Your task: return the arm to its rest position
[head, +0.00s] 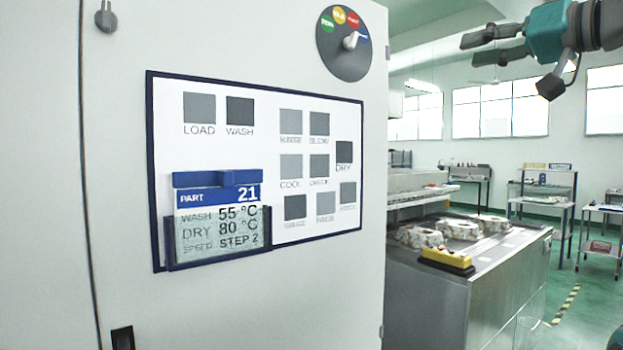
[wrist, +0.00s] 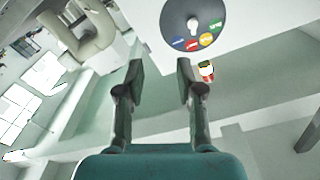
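My gripper (head: 478,50) is raised at the upper right of the head view, to the right of the machine cabinet and in mid-air. Its teal body and two dark fingers point left, towards the cabinet side. In the wrist view my gripper (wrist: 160,78) is open, with a clear gap between the fingers and nothing held. Beyond the fingertips, the wrist view shows a grey round dial (wrist: 193,22) with a pale knob and coloured labels. The same dial (head: 331,58) is at the top of the cabinet in the head view, apart from my gripper.
The cabinet (head: 235,310) carries a panel of grey squares and a blue-framed card holder (head: 218,265) reading PART 21. A metal bench (head: 430,310) with several castings and a yellow-and-black box (head: 447,258) stands to the right. Shelves (head: 545,190) stand farther back; green floor lies between.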

